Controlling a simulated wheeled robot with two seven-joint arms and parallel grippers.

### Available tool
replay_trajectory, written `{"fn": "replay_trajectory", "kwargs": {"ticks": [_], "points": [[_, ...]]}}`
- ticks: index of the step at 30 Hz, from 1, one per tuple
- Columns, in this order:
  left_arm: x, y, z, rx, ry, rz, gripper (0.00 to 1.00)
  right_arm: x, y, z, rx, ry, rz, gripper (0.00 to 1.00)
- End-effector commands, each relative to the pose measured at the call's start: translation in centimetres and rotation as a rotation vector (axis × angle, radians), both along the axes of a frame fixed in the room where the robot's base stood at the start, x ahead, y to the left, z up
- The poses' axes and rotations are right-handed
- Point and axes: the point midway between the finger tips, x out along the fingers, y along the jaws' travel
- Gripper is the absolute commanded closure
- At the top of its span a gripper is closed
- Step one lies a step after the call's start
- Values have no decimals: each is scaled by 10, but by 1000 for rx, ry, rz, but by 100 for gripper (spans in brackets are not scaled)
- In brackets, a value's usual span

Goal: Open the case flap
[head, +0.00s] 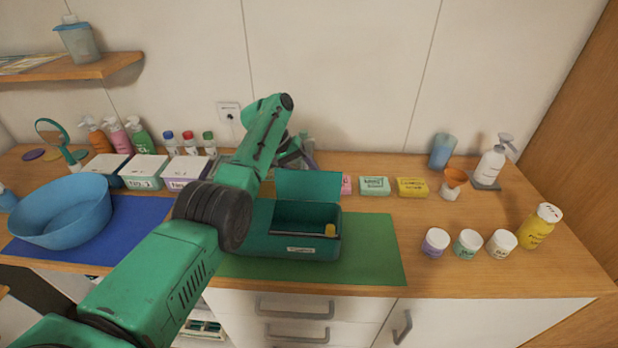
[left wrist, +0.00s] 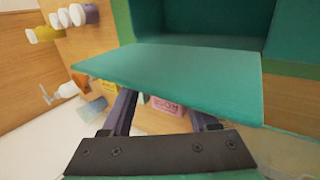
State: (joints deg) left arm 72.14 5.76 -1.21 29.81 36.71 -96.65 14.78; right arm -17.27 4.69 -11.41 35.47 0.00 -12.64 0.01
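The teal case (head: 275,243) sits on the green mat at the front of the counter. Its flap (head: 310,186) stands raised at the back, leaving the inside visible, with a small yellow item (head: 330,230) at the right. In the left wrist view the flap (left wrist: 175,80) crosses in front of my left gripper (left wrist: 163,108). The fingers are spread apart with a gap between them; their tips are hidden by the flap. In the head view my left gripper (head: 296,152) is behind the case, partly covered by my arm. I cannot tell whether it touches the flap. My right gripper is not in view.
Small soap boxes (head: 375,186) stand right of the flap. Lidded boxes (head: 187,172) and bottles (head: 138,133) are at the left, beside a blue basin (head: 62,211). Several jars (head: 468,243) stand at the right. The green mat (head: 375,255) is bare right of the case.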

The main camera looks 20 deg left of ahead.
Motion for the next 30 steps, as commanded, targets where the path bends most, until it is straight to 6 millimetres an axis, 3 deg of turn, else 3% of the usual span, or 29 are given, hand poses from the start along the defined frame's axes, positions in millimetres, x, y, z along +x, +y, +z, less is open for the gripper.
{"fn": "replay_trajectory", "kwargs": {"ticks": [11, 17, 22, 24, 30], "points": [[1, 4, 7, 0, -5, 1, 41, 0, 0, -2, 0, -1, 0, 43], [-3, 26, 36, 1, -8, 2, 41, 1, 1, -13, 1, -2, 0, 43], [-9, 52, 78, 0, -6, 5, 41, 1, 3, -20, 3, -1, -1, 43], [-11, 64, 109, 3, -1, 6, 41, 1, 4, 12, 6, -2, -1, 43], [-14, 78, 125, 2, -1, 3, 41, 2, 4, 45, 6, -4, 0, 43]]}}
